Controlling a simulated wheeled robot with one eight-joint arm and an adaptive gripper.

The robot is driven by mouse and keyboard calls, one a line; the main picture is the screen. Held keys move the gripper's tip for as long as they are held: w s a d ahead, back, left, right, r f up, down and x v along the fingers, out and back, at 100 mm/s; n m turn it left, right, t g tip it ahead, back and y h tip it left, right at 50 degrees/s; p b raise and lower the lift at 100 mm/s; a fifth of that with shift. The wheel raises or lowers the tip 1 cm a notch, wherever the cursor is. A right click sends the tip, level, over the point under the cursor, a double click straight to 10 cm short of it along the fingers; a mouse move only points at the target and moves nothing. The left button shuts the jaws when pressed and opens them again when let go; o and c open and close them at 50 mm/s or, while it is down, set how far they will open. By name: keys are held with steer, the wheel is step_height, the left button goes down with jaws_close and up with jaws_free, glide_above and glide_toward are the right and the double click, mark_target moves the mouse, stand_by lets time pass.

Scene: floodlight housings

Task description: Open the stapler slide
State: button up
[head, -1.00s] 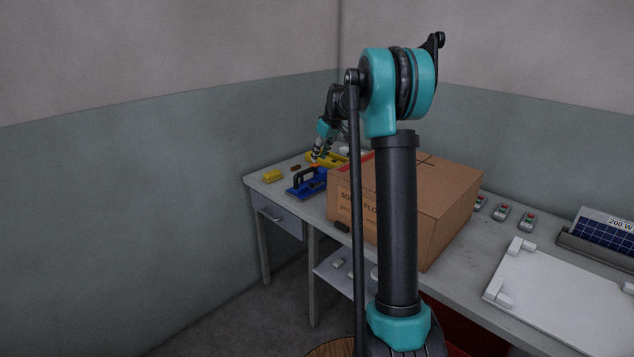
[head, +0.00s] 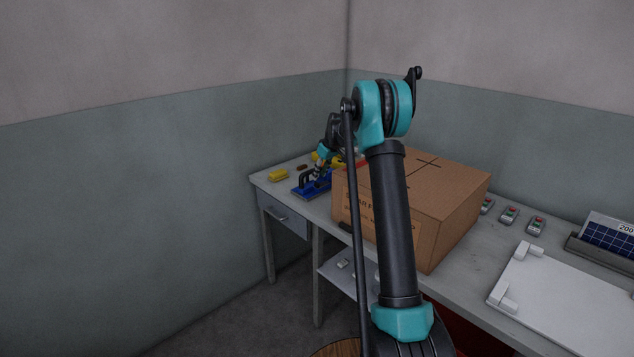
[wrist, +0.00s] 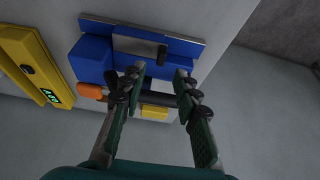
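A blue tool, probably the stapler (head: 311,190), lies at the left end of the workbench, left of a carton. In the wrist view the blue stapler (wrist: 92,57) shows a grey metal plate (wrist: 150,42) with a small dark knob at its edge, a dark bar and an orange part at its left. My gripper (wrist: 161,72) is over it, fingers apart, one on each side of the knob as seen from the wrist. I see nothing held, and contact cannot be told. In the head view my gripper (head: 320,168) is small and partly merges with the tool.
A large carton (head: 450,215) stands close on the right. A yellow block (head: 278,175) lies left of the tool. A yellow device with a green display (wrist: 35,65) is beside it in the wrist view. Small switch boxes (head: 510,215) and a white board (head: 560,300) are farther right.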

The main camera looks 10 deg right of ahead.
mark_target(317, 183)
steer(key=shift+x, duration=2.5)
jaws_close()
